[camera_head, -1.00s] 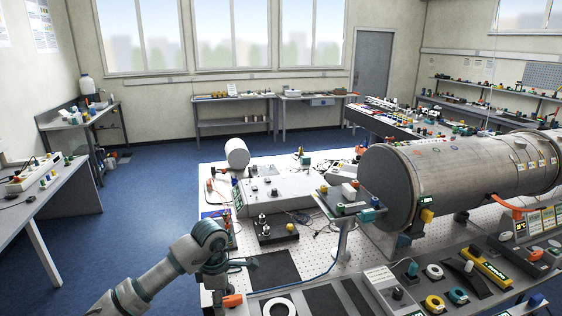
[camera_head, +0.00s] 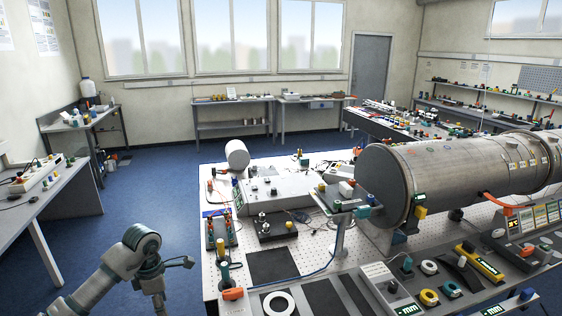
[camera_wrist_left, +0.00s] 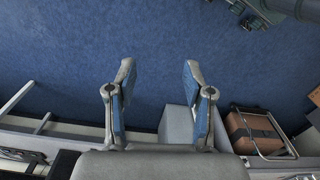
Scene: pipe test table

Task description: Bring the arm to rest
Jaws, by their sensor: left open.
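My left arm comes in from the lower left of the head view. Its elbow is bent, and the left gripper (camera_head: 182,262) is over the blue floor, left of the white pipe test table (camera_head: 213,262). In the left wrist view the gripper's two fingers (camera_wrist_left: 155,100) stand apart, with blue floor and a grey box edge showing between them. Nothing is between the fingers. My right arm is in neither view.
The large metal pipe (camera_head: 450,175) lies across the right of the test table. A side bench (camera_head: 50,195) stands at the far left. Blue floor (camera_head: 160,190) is open between bench and table. A brown case (camera_wrist_left: 255,130) shows in the wrist view.

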